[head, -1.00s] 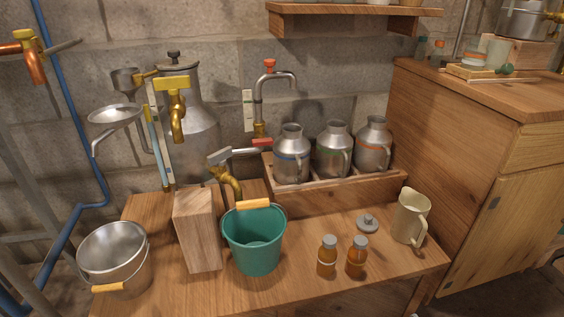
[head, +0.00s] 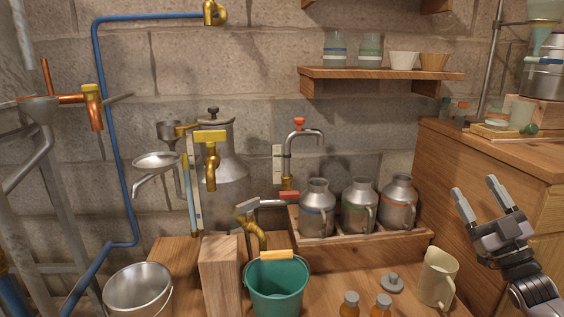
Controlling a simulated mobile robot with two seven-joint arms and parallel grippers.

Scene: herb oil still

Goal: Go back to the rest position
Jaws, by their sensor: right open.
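My right gripper (head: 478,196) is at the right of the head view, in front of the wooden cabinet. Its two fingers point up and stand apart, with nothing between them. My left gripper is not in the head view.
A wooden bench holds a metal bucket (head: 139,292), a green bucket (head: 276,290), a cream jug (head: 438,277) and two amber bottles, cut off below. Several metal cans stand in a wooden tray (head: 340,258). A cabinet (head: 447,160) stands right, near my right gripper. A shelf (head: 385,74) hangs above.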

